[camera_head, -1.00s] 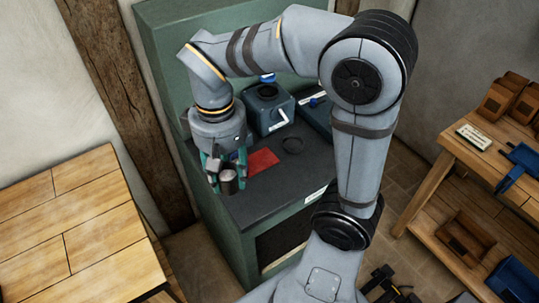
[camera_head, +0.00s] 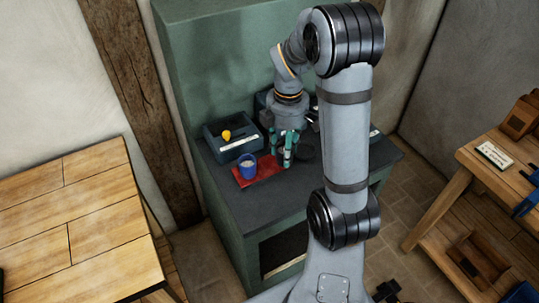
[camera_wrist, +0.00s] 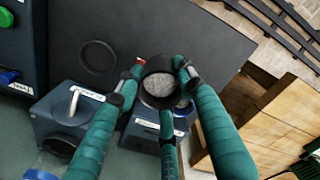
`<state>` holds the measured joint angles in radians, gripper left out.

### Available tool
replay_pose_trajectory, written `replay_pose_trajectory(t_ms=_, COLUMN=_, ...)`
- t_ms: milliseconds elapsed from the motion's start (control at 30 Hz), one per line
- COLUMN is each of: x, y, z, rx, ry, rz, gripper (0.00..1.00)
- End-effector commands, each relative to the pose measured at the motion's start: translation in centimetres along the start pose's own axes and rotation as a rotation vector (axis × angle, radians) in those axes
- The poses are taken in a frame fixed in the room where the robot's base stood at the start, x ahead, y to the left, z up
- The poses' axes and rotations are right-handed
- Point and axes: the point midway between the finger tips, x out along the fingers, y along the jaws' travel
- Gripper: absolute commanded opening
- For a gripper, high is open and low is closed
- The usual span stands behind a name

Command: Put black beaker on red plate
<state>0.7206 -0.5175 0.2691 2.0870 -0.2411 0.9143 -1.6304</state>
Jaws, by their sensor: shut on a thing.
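The black beaker (camera_wrist: 160,84), with grey grainy contents, is held between the fingers of my gripper (camera_wrist: 160,80) in the wrist view. In the head view my gripper (camera_head: 286,155) points down near the right end of the red plate (camera_head: 268,172). The beaker cannot be made out there among the fingers. The plate lies flat on the dark top of the green cabinet; only a small red bit shows beside the beaker in the wrist view. A blue cup (camera_head: 248,168) with pale contents stands on the plate's left part.
A black ring (camera_wrist: 97,57) lies on the cabinet top. A grey-blue box with a handle (camera_wrist: 68,112) stands nearby. The cabinet top's front (camera_head: 255,207) is clear.

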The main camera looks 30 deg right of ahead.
Motion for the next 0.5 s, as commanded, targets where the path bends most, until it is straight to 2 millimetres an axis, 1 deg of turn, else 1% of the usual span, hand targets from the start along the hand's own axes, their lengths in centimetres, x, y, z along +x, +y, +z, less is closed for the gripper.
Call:
replay_pose_trajectory(t_ms=33, x=0.5, y=1.1, z=-0.5, rx=-0.001, ry=-0.001, rz=-0.006, gripper=0.08)
replay_pose_trajectory(t_ms=100, x=1.5, y=2.5, z=-1.1, rx=0.000, ry=-0.001, rz=-0.006, gripper=0.08)
replay_pose_trajectory(t_ms=200, x=2.6, y=4.3, z=-1.8, rx=0.002, ry=-0.001, rz=-0.004, gripper=0.08)
replay_pose_trajectory(t_ms=333, x=3.6, y=5.8, z=-2.5, rx=0.001, ry=0.000, rz=-0.001, gripper=0.08)
replay_pose_trajectory(t_ms=500, x=4.5, y=6.4, z=-2.7, rx=0.003, ry=0.000, rz=-0.002, gripper=0.08)
